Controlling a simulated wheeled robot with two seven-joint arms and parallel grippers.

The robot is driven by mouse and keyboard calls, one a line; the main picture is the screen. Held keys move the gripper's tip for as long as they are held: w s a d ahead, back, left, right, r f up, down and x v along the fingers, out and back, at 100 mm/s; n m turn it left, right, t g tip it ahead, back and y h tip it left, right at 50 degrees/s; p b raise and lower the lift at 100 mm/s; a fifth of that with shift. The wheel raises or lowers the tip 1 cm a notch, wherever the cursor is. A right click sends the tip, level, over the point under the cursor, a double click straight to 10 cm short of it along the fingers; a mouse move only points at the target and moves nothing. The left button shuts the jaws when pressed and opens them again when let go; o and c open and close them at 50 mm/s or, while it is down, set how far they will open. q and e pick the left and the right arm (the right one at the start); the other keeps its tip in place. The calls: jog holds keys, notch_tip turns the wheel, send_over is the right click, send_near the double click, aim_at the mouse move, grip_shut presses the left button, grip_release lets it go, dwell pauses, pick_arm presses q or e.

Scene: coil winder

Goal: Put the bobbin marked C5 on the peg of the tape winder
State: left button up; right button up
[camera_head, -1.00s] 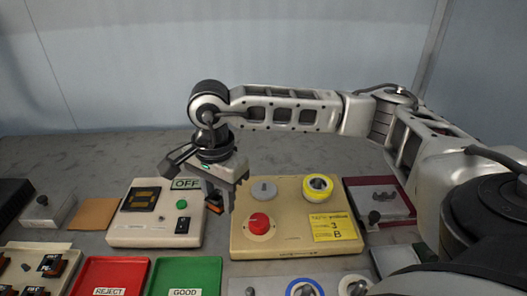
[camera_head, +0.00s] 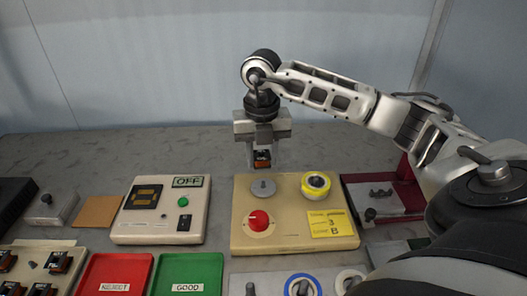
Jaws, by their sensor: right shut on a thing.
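My right gripper (camera_head: 262,160) is shut on a small dark bobbin with orange sides (camera_head: 262,161). I cannot read its mark. The gripper points down, and the bobbin hangs above the back left of the beige tape winder (camera_head: 245,240). The winder's grey round peg base (camera_head: 263,189) lies below the bobbin in the picture, with a visible gap between them. A red knob (camera_head: 259,221), a yellow tape roll (camera_head: 316,185) and a yellow label (camera_head: 330,223) are also on the winder. My left gripper is not in view.
A control box marked OFF (camera_head: 150,231) stands left of the winder. A red REJECT tray (camera_head: 118,268) and a green GOOD tray (camera_head: 190,266) lie in front. A rack with several bobbins (camera_head: 30,271) is at front left. A dark red fixture (camera_head: 406,180) is at right.

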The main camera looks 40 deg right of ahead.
aim_at(263, 183)
jog(key=shift+d+f+m, duration=0.1)
jog(key=shift+d+m, duration=0.15)
jog(key=shift+m, duration=0.25)
jog(key=shift+f+b, duration=0.8)
jog(key=shift+f, duration=0.05)
jog(key=shift+f+b, duration=0.7)
jog(key=shift+f, duration=0.2)
jog(key=shift+f+b, duration=0.45)
jog(key=shift+f, duration=0.15)
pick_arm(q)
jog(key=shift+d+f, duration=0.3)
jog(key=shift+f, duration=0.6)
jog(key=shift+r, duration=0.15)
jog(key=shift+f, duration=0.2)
pick_arm(e)
jog(key=shift+f, duration=0.25)
pick_arm(q)
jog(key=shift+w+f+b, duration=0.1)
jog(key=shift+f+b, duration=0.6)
jog(key=shift+b, duration=0.1)
pick_arm(e)
jog(key=shift+f, duration=0.95)
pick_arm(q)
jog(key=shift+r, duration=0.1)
pick_arm(e)
jog(key=o, duration=1.1)
jog(key=shift+c, duration=0.2)
